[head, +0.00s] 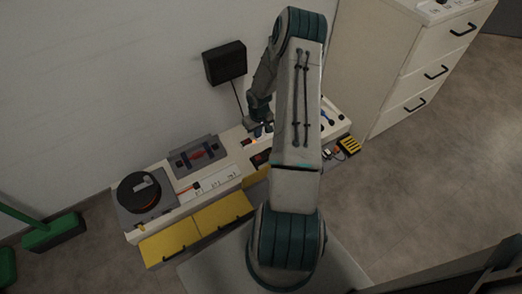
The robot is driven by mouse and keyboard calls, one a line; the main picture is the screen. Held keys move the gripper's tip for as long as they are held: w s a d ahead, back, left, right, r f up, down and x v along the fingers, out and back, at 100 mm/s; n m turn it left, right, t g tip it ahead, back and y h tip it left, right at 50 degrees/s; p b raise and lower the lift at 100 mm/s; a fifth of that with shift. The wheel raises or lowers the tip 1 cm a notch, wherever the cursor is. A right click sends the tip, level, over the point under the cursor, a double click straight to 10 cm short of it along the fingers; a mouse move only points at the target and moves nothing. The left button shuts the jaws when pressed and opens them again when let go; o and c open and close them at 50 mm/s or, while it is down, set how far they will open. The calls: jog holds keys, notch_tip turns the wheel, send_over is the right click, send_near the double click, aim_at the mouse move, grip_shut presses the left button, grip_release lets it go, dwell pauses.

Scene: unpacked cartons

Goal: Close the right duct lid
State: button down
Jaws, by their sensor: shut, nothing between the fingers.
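My gripper (259,121) is small in the head view, shut and empty. It points down over the back middle of a long white bench (131,235). I cannot tell whether its tips touch anything. I cannot make out the right duct lid for certain, nor whether it is open or shut. My arm hides part of the bench right of the middle. A yellow slotted piece (348,146) shows at the bench's right end, beyond my arm and apart from my gripper.
Two yellow panels (171,243) (222,215) run along the bench's front left. A dark round spool (139,192) and a grey plate with a red part (198,155) stand on top. A black box (225,63) hangs on the wall. A white drawer cabinet (404,60) stands right.

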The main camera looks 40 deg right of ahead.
jog(key=s+f+b, duration=0.3)
jog(key=f+b, duration=0.2)
jog(key=f, duration=0.5)
jog(key=shift+a+f, duration=0.2)
jog(key=shift+f, duration=0.2)
jog(key=shift+s, duration=0.15)
jog(key=shift+s, duration=0.1)
